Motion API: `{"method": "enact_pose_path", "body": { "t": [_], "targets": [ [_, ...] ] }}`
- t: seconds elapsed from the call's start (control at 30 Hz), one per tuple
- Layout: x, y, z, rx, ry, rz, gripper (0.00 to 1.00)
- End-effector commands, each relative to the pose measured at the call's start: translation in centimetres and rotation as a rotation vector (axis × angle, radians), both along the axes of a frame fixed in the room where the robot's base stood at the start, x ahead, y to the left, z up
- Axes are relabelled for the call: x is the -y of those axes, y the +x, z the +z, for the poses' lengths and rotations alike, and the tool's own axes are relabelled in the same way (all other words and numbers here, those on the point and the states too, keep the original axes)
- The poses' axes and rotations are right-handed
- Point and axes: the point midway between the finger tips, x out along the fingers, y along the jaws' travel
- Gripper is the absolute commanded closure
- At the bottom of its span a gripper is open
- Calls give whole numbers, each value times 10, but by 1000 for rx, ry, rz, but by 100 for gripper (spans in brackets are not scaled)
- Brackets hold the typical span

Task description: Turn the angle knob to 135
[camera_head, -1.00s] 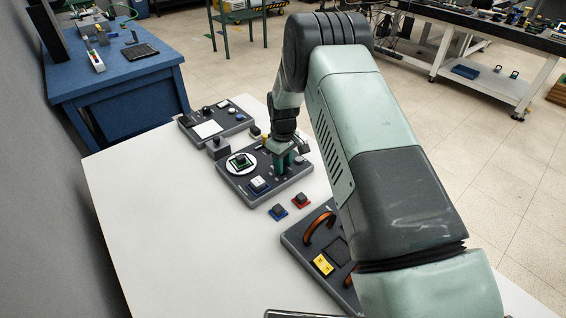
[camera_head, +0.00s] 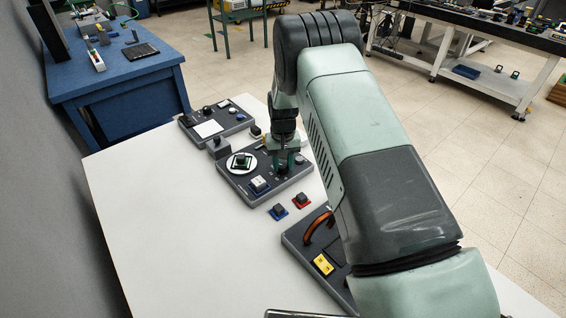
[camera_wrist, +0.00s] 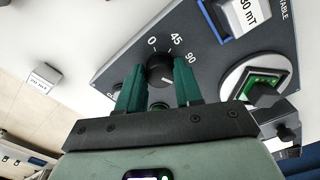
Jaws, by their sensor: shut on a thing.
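The angle knob (camera_wrist: 160,74) is a dark round knob on a grey panel (camera_wrist: 130,55), with printed marks 0, 45 and 90 around it in the wrist view. A small light mark shows on the knob, but I cannot read its exact angle. My gripper (camera_wrist: 159,82) has one green finger on each side of the knob and is shut on it. In the head view my gripper (camera_head: 284,164) stands over the right part of the same panel (camera_head: 240,188); its fingers and the arm hide much of the knob there.
A white round plate (camera_head: 232,167) with a green chip sits left on the panel, near a blue-edged block (camera_head: 259,185). Another panel (camera_head: 325,235) with an orange handle is nearer. The white table's left side is clear.

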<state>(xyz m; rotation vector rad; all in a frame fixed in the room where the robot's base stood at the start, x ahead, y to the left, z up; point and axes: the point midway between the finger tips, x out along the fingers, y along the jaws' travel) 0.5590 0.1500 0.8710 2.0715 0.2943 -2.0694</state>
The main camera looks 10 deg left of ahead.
Motion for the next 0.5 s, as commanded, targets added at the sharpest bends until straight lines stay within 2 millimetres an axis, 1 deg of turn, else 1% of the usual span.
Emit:
{"method": "enact_pose_path", "body": {
  "t": [0.2, 0.5],
  "targets": [
    [0, -1, 0, -5, -2, -33, 96],
    [0, -1, 0, -5, -1, -37, 96]
  ]
}}
